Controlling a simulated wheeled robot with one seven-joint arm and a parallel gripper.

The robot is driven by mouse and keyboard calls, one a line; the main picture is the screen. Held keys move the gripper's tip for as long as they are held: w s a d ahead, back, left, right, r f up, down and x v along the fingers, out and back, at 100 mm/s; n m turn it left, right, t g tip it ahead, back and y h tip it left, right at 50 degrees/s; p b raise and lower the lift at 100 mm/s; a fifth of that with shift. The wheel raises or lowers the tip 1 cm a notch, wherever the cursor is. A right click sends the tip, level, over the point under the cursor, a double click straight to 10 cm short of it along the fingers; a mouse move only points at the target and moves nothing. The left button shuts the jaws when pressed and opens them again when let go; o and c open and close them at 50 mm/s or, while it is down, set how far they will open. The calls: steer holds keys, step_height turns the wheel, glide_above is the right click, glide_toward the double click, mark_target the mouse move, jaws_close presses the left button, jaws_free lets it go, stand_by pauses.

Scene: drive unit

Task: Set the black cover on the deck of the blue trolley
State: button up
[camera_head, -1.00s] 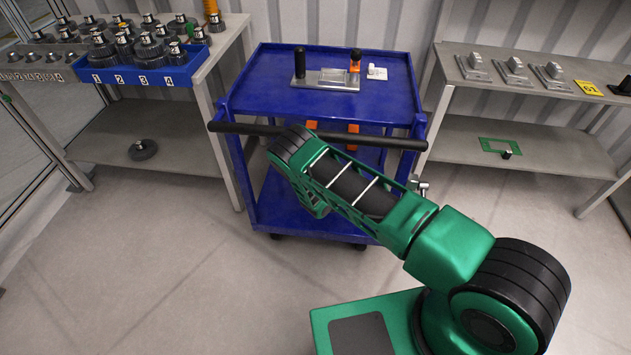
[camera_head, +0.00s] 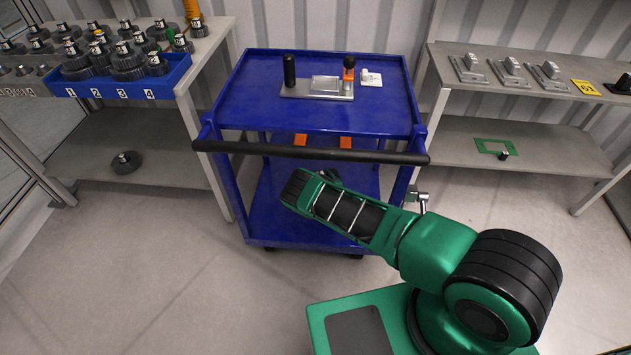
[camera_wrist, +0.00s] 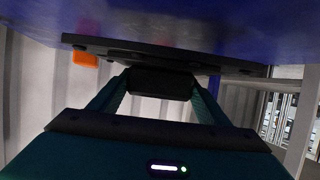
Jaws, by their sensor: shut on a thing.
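In the wrist view my gripper (camera_wrist: 160,92) is shut on a black block under a wide, thin black plate, which I take as the black cover (camera_wrist: 215,60). A blue surface fills the top of that view, close to the plate; I cannot tell whether they touch. In the head view the blue trolley (camera_head: 240,105) stands ahead with its deck (camera_head: 385,115) on top. My arm is in front of the trolley, its upper end below the black push bar. My gripper and the cover are not clearly seen there.
On the deck's back half are a grey plate (camera_head: 300,90) with a black post (camera_head: 289,70), an orange piece (camera_head: 349,74) and a small white piece (camera_head: 371,79). The deck's front is clear. The black push bar (camera_head: 230,147) crosses the near edge. Benches stand on both sides.

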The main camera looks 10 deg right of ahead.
steer(key=shift+w+d+f, duration=0.2)
steer(key=shift+f, duration=0.15)
step_height(320, 180, down, 3)
steer(key=shift+r, duration=0.1)
steer(key=shift+a+f, duration=0.2)
steer(key=shift+f, duration=0.15)
steer(key=o, duration=1.5)
steer(key=shift+c, duration=0.2)
steer(key=shift+s, duration=0.15)
